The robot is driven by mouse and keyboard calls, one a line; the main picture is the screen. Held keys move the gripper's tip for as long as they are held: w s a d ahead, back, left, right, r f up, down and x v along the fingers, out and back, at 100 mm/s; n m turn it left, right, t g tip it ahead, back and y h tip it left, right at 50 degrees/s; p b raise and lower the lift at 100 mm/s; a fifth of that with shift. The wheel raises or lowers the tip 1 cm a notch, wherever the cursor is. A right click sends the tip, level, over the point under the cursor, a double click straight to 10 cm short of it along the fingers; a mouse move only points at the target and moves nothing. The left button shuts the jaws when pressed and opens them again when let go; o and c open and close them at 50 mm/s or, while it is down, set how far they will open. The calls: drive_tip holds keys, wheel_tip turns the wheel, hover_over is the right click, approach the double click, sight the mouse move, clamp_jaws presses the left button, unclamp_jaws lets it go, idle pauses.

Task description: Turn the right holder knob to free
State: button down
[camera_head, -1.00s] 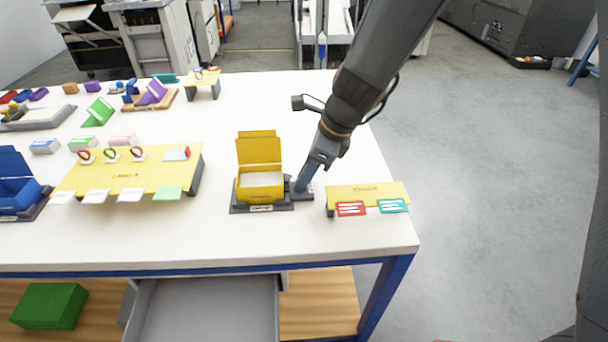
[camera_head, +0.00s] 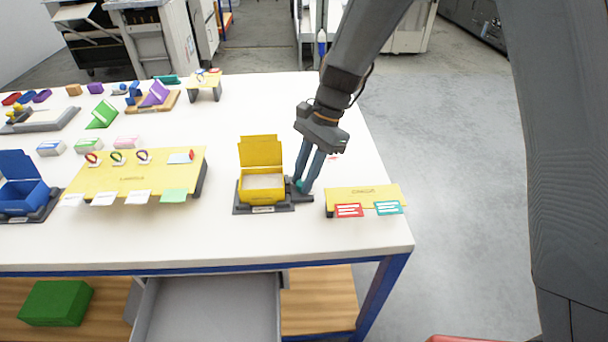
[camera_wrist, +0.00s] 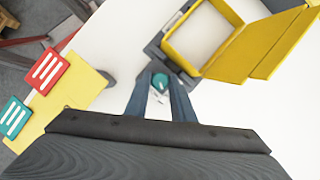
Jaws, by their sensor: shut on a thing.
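The yellow box (camera_head: 262,189) stands with its lid up in a dark holder (camera_head: 244,210) near the table's front edge. A teal knob (camera_head: 299,185) sits on the holder's right end. My gripper (camera_head: 303,184) reaches down from above, its two blue-grey fingers around the knob. In the wrist view the teal knob (camera_wrist: 160,81) shows between the fingertips, and my gripper (camera_wrist: 160,90) is shut on it. The knob's marking cannot be read. A blue box (camera_head: 22,197) stands in another dark holder at the far left.
A yellow stand (camera_head: 350,193) with a red and a teal card is just right of the holder. A wide yellow stand (camera_head: 130,180) with rings and cards is to the left. An open drawer (camera_head: 208,310) is below the table.

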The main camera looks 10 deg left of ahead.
drive_tip(key=n+h, duration=0.1)
drive_tip(key=n, duration=0.2)
drive_tip(key=n+g+h, duration=0.1)
drive_tip(key=n, duration=0.2)
drive_tip(key=shift+w+a, duration=0.1)
drive_tip(key=shift+a, duration=0.1)
drive_tip(key=shift+n, duration=0.4)
drive_tip(key=c, duration=1.5)
unclamp_jaws()
drive_tip(key=shift+c, duration=0.2)
